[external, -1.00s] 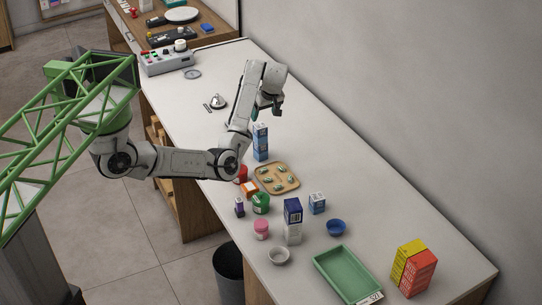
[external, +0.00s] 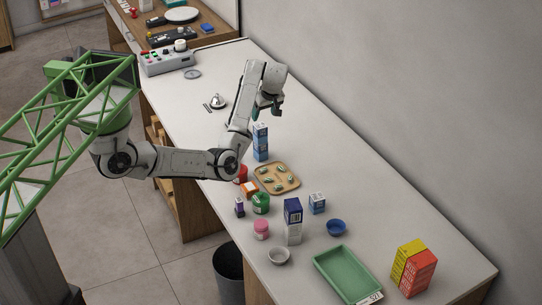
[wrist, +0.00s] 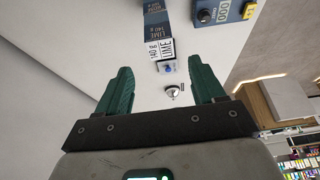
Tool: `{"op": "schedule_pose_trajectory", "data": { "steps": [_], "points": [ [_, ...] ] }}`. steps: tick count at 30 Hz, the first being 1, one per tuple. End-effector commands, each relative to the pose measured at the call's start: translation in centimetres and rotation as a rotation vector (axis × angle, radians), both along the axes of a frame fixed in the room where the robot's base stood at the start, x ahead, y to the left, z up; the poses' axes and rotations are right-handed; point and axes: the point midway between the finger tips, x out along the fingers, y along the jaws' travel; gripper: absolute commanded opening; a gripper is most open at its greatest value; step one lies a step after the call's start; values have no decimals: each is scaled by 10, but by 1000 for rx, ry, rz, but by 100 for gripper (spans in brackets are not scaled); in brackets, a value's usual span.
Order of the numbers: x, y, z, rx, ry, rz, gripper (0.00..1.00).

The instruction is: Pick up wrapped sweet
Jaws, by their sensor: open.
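Several small green-and-pale pieces that look like wrapped sweets (external: 278,186) lie spread out on a tan tray (external: 296,188) on the counter in the external view. My gripper (external: 273,111) is above the counter, beyond the tray and the stack of blue boxes. It also shows in the wrist view (wrist: 160,78), with its two green fingers apart and nothing between them. I cannot make out the tray or any sweet in the wrist view.
A stack of blue boxes (external: 261,143) stands at the tray's far edge. A green tray (external: 345,275) lies at the near end. A bell (external: 218,101) sits farther back.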

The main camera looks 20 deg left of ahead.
Motion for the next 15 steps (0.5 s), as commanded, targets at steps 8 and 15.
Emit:
{"op": "schedule_pose_trajectory", "data": {
  "steps": [8,15],
  "points": [
    [0,0,0,0,0,0,46],
    [2,-4,4,0,-6,-40,46]
  ]
}}
